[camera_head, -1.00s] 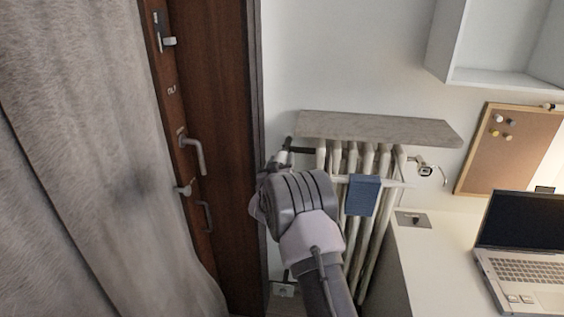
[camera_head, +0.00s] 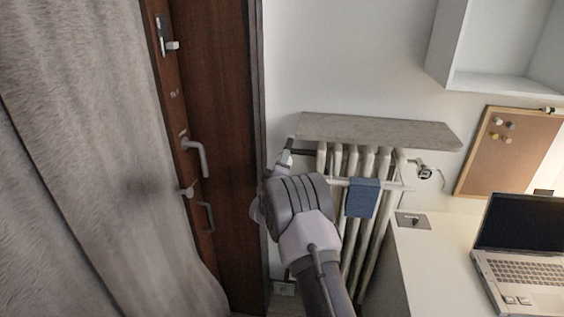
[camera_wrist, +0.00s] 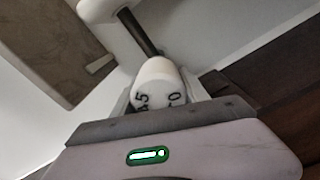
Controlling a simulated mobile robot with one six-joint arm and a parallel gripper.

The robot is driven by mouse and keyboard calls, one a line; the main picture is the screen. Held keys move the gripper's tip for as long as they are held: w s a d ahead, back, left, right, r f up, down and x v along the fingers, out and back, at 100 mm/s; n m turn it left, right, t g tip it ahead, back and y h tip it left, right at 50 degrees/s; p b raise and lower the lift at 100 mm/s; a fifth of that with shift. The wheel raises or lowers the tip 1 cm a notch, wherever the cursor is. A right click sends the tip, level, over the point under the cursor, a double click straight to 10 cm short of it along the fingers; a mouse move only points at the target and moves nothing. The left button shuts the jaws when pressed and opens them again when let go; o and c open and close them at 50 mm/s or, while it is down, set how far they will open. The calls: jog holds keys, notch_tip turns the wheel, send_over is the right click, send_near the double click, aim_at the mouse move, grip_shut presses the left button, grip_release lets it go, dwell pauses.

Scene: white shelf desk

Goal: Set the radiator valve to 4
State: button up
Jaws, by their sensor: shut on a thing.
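The radiator valve (camera_wrist: 158,84) is a white rounded knob with dark markings in the wrist view. A 5 and a 0 can be made out, with another mark beside the 5 partly cut off. A dark pipe runs from it to a white radiator part. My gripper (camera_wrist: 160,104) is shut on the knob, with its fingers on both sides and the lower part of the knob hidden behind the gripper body. In the head view the valve is at the upper left of the radiator (camera_head: 366,165), mostly hidden by my arm.
A stone shelf (camera_head: 380,130) lies above the radiator, and a blue cloth (camera_head: 362,198) hangs on it. A brown door (camera_head: 222,120) and grey curtain (camera_head: 90,150) stand left. A desk with a laptop (camera_head: 525,240) is at the right.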

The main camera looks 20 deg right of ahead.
jog(key=shift+f+n, duration=0.1)
jog(key=shift+n, duration=0.8)
jog(key=o, duration=1.4)
jog(key=shift+c, duration=0.2)
jog(key=p+v, duration=0.3)
jog(key=v, duration=1.4)
jog(key=shift+s+a, duration=0.2)
